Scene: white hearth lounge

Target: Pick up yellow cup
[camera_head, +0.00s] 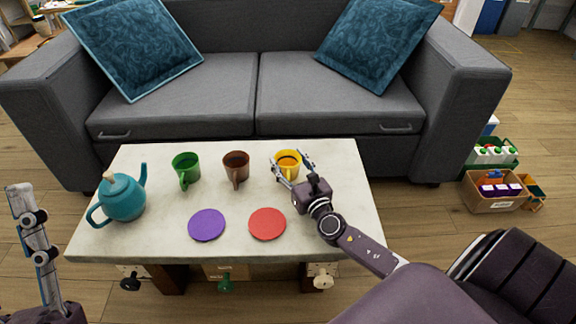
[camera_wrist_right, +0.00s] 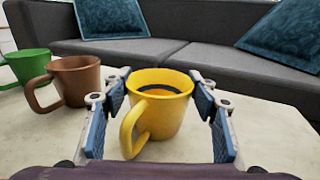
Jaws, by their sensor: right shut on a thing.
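The yellow cup (camera_head: 288,163) stands upright at the back right of the pale coffee table (camera_head: 330,226), with something dark orange inside. My right gripper (camera_head: 292,168) has a finger on each side of it and is shut on it. In the right wrist view the yellow cup (camera_wrist_right: 160,103) sits between the blue finger pads of the right gripper (camera_wrist_right: 163,125), its handle toward me at the left. The cup appears to be at table height. My left gripper (camera_head: 38,238) shows partly at the left edge, off the table; its opening cannot be judged.
A brown cup (camera_head: 236,168) and a green cup (camera_head: 186,167) stand left of the yellow cup. A teal teapot (camera_head: 122,200) is at the table's left end. Purple (camera_head: 206,224) and red (camera_head: 267,224) discs lie in front. A grey sofa (camera_head: 225,90) is behind the table.

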